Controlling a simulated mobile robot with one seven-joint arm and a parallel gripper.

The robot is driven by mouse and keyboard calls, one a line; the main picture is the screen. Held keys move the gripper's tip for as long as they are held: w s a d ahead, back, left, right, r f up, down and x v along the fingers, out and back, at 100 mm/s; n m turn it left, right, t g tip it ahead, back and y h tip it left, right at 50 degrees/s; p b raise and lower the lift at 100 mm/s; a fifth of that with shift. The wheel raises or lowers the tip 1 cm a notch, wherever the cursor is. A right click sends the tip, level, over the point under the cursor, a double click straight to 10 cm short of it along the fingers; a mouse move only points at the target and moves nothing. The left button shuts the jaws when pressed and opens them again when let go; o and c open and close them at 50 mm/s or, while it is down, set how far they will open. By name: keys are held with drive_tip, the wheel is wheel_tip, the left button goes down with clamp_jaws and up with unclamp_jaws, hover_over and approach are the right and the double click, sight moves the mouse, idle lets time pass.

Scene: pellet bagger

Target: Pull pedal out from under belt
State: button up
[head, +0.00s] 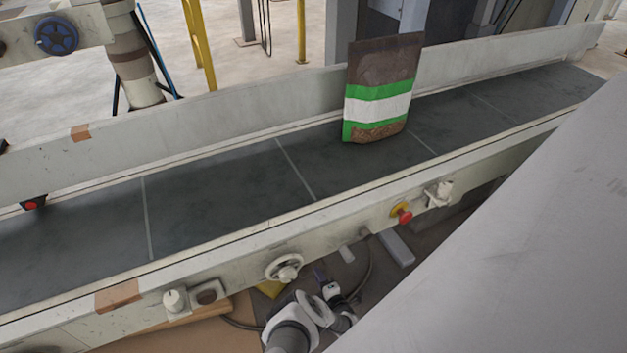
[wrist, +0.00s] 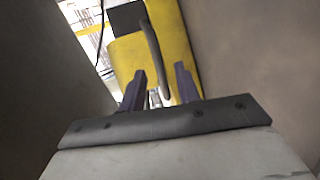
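The pedal is a yellow body (wrist: 178,45) with a black pad (wrist: 126,17) and a dark curved bar (wrist: 152,48), close ahead in the wrist view. In the head view only a small yellow part (head: 271,288) shows below the belt's front rail; the rest is hidden. My gripper (wrist: 160,70) is open, its two purple-grey fingers apart, with the lower end of the curved bar between or just beyond them. I cannot tell whether a finger touches it. In the head view the gripper (head: 322,276) is low, under the rail and partly covered.
The dark conveyor belt (head: 220,190) runs across above, with a brown, green and white bag (head: 378,105) standing on it. A cable (head: 366,270) and a grey bar (head: 397,248) lie below. Brown surfaces flank the wrist view.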

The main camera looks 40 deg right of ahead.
drive_tip(key=b+x, duration=0.1)
drive_tip(key=x, duration=0.4)
drive_tip(key=shift+s+b, duration=0.1)
drive_tip(key=shift+b, duration=0.25)
clamp_jaws()
